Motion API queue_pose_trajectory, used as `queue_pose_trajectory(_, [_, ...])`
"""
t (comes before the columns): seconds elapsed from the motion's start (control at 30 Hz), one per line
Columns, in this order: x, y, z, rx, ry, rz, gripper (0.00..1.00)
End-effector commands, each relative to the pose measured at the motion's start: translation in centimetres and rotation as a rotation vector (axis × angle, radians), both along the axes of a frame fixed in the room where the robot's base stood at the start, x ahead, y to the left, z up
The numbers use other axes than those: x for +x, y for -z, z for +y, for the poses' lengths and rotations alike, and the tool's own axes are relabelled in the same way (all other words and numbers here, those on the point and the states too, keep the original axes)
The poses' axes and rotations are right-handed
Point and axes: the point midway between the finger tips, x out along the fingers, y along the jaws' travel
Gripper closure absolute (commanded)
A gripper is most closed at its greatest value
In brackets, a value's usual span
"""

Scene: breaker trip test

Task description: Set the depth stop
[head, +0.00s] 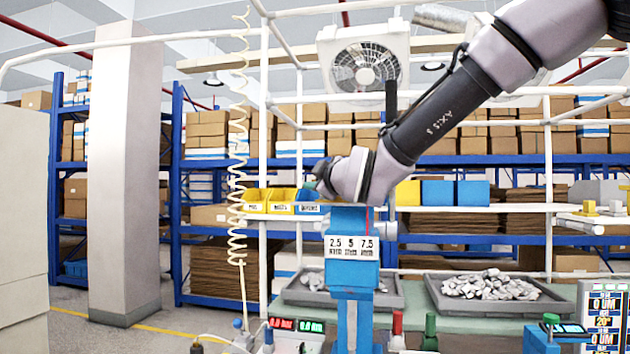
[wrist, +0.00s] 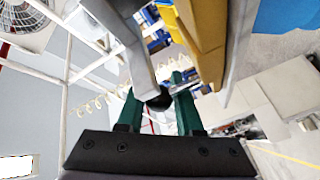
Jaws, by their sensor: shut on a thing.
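A blue post (head: 351,290) stands in the middle of the head view with a white plate (head: 351,248) marked 2.5, 5 and 7.5. My gripper (head: 318,178) is at the top of this post, mostly hidden behind my own wrist. In the wrist view my gripper's green fingers (wrist: 158,95) are shut on a black-tipped grey lever (wrist: 134,52); the black knob (wrist: 160,101) sits between them. The exact contact is partly hidden. I cannot tell which depth mark the lever stands at.
Yellow bins (head: 281,202) stand behind my gripper on the left. Two grey trays (head: 430,290) lie on the green bench, the right one full of metal parts (head: 490,285). A coiled cream hose (head: 238,150) hangs at left. Displays (head: 297,326) and a panel (head: 604,315) stand in front.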

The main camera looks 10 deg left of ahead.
Motion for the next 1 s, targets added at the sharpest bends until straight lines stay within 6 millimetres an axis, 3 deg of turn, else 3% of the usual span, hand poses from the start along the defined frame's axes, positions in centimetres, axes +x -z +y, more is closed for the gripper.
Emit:
queue_pose_trajectory(0.7, [0.5,0.2,-0.3,-0.002,0.012,0.003,1.00])
queue_pose_trajectory(0.77, [0.5,0.2,0.3,-0.003,0.010,0.004,1.00])
queue_pose_trajectory(1.0, [0.2,0.4,5.3,-0.003,0.006,0.006,1.00])
